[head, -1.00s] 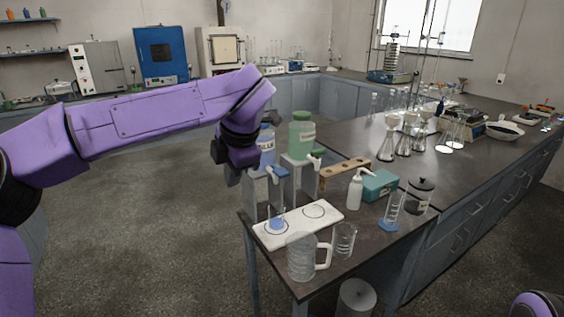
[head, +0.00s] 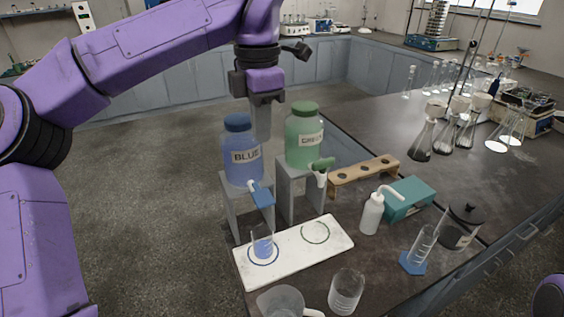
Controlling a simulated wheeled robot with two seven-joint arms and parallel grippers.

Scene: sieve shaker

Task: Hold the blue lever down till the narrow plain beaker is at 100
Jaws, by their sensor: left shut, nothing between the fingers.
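The blue bottle (head: 240,163), labelled BLUE, stands on a grey stand at the table's left. Its blue lever (head: 262,195) sticks out at the front over the narrow plain beaker (head: 262,240). That beaker stands on the left ring of a white board (head: 290,258) and holds blue liquid; I cannot read its level. My left gripper (head: 263,138) is shut and empty, pointing down beside the blue bottle's upper right, above the lever and apart from it. The green bottle (head: 303,145) with its green lever (head: 322,164) stands to the right. My right gripper is out of view.
A clear jug (head: 280,302) and a wider beaker (head: 346,291) stand at the front. A wash bottle (head: 372,214), teal box (head: 409,198), wooden rack (head: 362,173), graduated cylinder (head: 421,245) and dark-lidded jar (head: 460,228) are to the right. The board's right ring is empty.

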